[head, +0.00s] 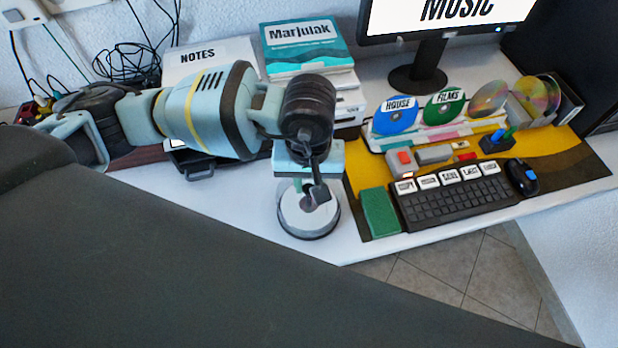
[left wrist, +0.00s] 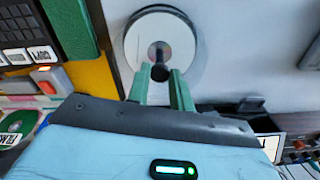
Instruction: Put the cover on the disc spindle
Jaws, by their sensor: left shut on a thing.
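The disc spindle (head: 297,222) stands on the white desk left of the yellow mat, with a pale disc stack on a dark round base. It also shows in the left wrist view (left wrist: 141,42). My left gripper (head: 306,185) is right above it, pointing down. In the left wrist view its green fingers (left wrist: 160,84) are shut on the dark knob (left wrist: 160,72) of the cover. The cover looks clear, and its faint outline lies around the discs. I cannot tell whether it rests fully on the base. My right gripper is not in view.
A green box (head: 380,212), a keyboard (head: 455,198) and a mouse (head: 522,177) lie to the right. A disc rack (head: 440,132) stands behind them. Books (head: 305,48) and a black tray are behind my arm. The desk's front edge is close to the spindle.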

